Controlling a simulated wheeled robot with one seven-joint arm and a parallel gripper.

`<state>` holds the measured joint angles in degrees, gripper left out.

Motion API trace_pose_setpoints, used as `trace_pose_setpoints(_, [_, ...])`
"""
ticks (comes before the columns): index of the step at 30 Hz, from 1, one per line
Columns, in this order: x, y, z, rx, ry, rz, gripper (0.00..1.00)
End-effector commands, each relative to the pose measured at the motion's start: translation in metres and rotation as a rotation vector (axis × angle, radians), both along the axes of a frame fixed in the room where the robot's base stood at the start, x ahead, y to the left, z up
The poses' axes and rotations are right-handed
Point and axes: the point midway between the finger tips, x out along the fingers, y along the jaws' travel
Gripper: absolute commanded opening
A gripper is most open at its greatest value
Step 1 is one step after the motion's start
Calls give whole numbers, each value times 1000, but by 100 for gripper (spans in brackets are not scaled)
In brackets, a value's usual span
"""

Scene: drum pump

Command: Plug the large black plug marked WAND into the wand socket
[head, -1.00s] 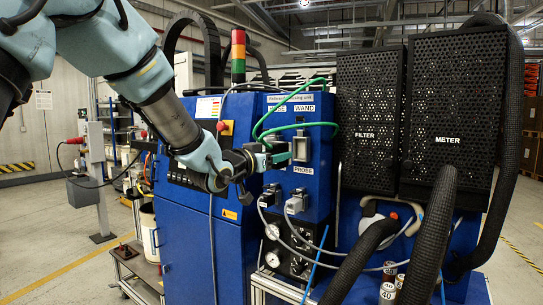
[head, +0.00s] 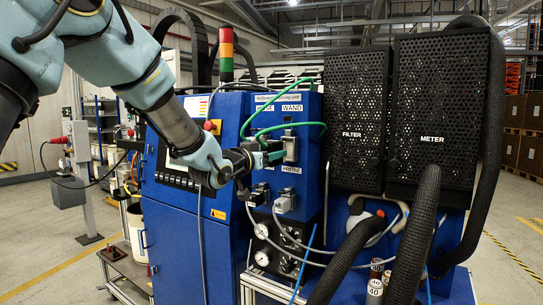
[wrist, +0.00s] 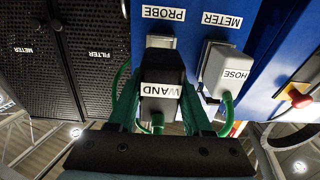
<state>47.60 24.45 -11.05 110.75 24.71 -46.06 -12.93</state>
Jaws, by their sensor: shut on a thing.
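The black plug marked WAND (wrist: 161,88) sits between the green fingers of my gripper (wrist: 160,108) in the wrist view, which is upside down. My gripper is shut on it. Past the plug's front is the grey wand socket (wrist: 161,42), partly hidden by the plug, with the PROBE label beyond. In the head view my gripper (head: 275,156) is just left of the wand socket (head: 291,149), below the WAND label (head: 292,108), at about its height. I cannot tell whether plug and socket touch.
A grey HOSE plug (wrist: 219,72) is seated beside the wand socket. Grey plugs (head: 285,203) with cables sit below. Green cables (head: 291,126) loop over the blue panel. Black perforated boxes (head: 433,110) and thick black hoses (head: 415,240) stand to the right.

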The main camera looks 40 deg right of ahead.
Motion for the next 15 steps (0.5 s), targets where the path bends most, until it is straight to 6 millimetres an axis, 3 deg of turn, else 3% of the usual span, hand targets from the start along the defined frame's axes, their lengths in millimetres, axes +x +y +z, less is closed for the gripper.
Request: trace_pose_setpoints(15, [1, -6, 0, -2, -1, -1, 0])
